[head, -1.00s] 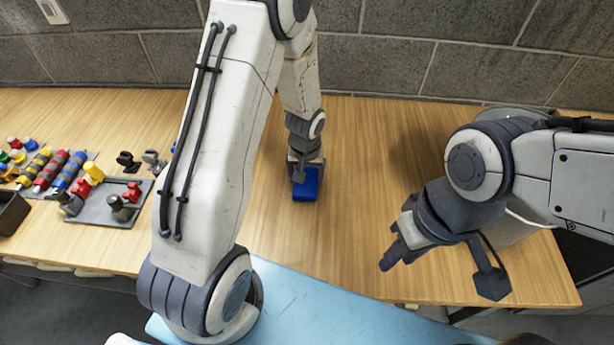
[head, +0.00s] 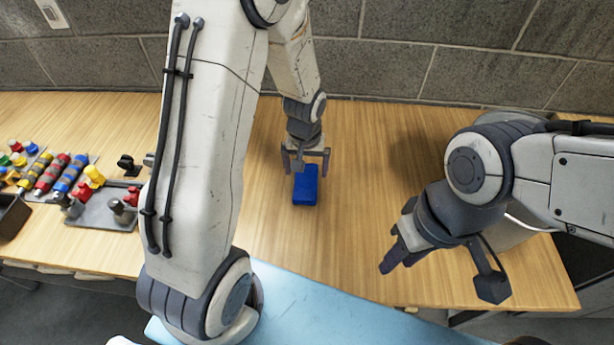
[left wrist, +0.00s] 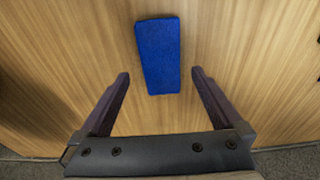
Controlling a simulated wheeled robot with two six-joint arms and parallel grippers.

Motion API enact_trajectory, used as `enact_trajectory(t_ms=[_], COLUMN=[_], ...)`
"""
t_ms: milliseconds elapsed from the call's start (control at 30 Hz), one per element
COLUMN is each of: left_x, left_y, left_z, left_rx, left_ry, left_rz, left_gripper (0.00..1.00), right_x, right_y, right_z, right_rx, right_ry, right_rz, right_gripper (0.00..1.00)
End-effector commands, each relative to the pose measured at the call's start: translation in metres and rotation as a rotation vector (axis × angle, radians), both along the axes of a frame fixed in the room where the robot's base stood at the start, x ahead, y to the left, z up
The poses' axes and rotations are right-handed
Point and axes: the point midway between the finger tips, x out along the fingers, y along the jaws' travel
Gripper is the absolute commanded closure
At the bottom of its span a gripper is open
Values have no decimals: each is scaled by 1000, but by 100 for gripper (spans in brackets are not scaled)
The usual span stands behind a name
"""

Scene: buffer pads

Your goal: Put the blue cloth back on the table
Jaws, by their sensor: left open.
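The blue cloth (head: 306,187), a folded block-like rectangle, lies on the wooden table (head: 350,240) near its middle. My left gripper (head: 306,170) is open above the far end of the cloth and apart from it. In the left wrist view the cloth (left wrist: 158,55) lies ahead of the spread fingers (left wrist: 158,85), with bare wood around it and nothing held between them. My right gripper (head: 388,262) is over the table's right part, away from the cloth; its fingertips look close together, but I cannot tell whether it is shut.
A grey tray (head: 95,222) with coloured knobs and several striped rollers (head: 68,173) stand on the left of the table. A dark bin (head: 10,215) is at the far left edge. A block wall (head: 400,65) closes the back.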

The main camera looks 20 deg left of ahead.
Motion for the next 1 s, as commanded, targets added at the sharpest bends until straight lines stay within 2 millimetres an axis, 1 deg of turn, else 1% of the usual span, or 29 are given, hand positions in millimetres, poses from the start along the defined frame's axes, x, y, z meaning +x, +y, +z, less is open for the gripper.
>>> enact_trajectory(t_ms=[33, 133, 200, 367, 467, 567, 600, 667, 700, 767, 800, 900, 1000], left_x=[0, -3, -4, -7, -18, -50, -69, -100, -121, -153, -171, -206, -224], left_y=[-1, -1, -2, -4, -22, -61, -79, -101, -113, -125, -131, -137, -140], left_z=[13, 32, 42, 58, 72, 96, 107, 120, 128, 137, 141, 148, 151], left_rx=[0, 0, 0, 0, -3, -10, -15, -23, -29, -36, -43, -55, -61], left_ry=[-7, -6, -5, -1, 0, 10, 16, 26, 35, 49, 56, 72, 83], left_rz=[-1, 0, -1, -6, -69, -228, -311, -440, -523, -640, -709, -842, -909], left_gripper=[0, 0, 0, 0, 0, 0, 0, 0, 0, 0, 0, 0, 0], right_x=[0, 0, 0, 0, 0, 0, 0, 0, 0, 0, 0, 0, 0], right_y=[0, 0, 0, 0, 0, 0, 0, 0, 0, 0, 0, 0, 0], right_z=[0, 0, 1, 1, 1, 1, 1, 1, 1, 1, 1, 1, 1], right_rx=[0, 0, 0, 0, 0, 0, 0, 0, 0, 0, 0, 0, 0], right_ry=[0, 0, 0, 0, 0, 0, 0, 0, 0, 0, 0, 0, 0], right_rz=[0, 0, 0, 0, 0, 0, 0, 0, 0, 0, 0, 0, 0], right_gripper=[64, 64, 64, 64, 64, 64, 64, 64, 64, 64, 64, 64, 64])
